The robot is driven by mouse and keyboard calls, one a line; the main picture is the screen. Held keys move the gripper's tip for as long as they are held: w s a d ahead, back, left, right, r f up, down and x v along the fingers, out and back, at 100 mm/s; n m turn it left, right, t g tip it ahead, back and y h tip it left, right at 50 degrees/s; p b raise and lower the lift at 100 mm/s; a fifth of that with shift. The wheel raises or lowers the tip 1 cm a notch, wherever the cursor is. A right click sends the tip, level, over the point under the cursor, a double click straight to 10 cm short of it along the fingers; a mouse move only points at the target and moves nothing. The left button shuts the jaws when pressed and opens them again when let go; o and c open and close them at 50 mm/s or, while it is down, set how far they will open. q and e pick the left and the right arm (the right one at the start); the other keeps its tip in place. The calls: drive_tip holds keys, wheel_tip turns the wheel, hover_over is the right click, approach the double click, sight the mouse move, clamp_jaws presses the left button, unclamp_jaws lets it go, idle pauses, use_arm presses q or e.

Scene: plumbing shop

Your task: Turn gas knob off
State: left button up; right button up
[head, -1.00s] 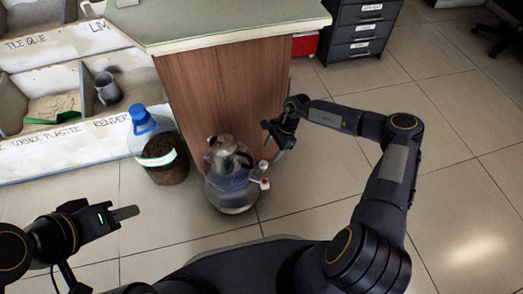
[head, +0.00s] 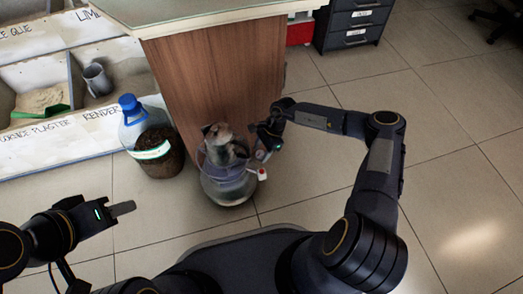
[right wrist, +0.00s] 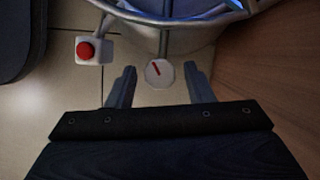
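My right gripper (right wrist: 159,68) is open, with one finger on each side of the knob and a gap to both. In the head view my right gripper (head: 267,142) is beside the burner's right side and partly hides the knob. A white box with a red button (right wrist: 86,50) is on another stem, left of the knob in the wrist view. My left gripper (head: 122,209) is far left, away from the burner; its opening is unclear.
A wooden counter (head: 210,90) stands right behind the burner. A blue-capped water bottle (head: 150,140) with dark contents stands left of it. Open bins (head: 40,95) line the left, and a dark drawer cabinet (head: 352,25) is at the back. The floor at right is clear.

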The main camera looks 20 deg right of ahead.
drive_tip(key=c, duration=0.8)
drive_tip(key=shift+r+m+p, duration=0.2)
drive_tip(key=shift+m+p, duration=0.2)
drive_tip(key=shift+p, duration=0.35)
drive_tip(key=m+t+p, duration=0.1)
drive_tip(key=m+p, duration=0.2)
drive_tip(key=p, duration=0.1)
drive_tip(key=m+t+p, duration=0.1)
drive_tip(key=m+p, duration=0.3)
drive_tip(key=m+t+h+p, duration=0.1)
drive_tip(key=m+t+p, duration=0.1)
drive_tip(key=m+p, duration=0.2)
drive_tip(key=shift+s+a+r+p, duration=0.1)
drive_tip(key=shift+s+a+p, duration=0.15)
drive_tip(key=shift+s+p, duration=0.25)
drive_tip(key=shift+w+m+t+h+p, duration=0.1)
drive_tip(key=shift+m+t+h+p, duration=0.25)
drive_tip(key=shift+m+p, duration=0.65)
drive_tip(key=shift+f+m+p, duration=0.25)
drive_tip(key=shift+m+p, duration=0.1)
drive_tip(key=shift+m, duration=0.25)
drive_tip(key=shift+m+t+h, duration=0.25)
drive_tip(key=shift+m, duration=0.05)
drive_tip(key=o, duration=1)
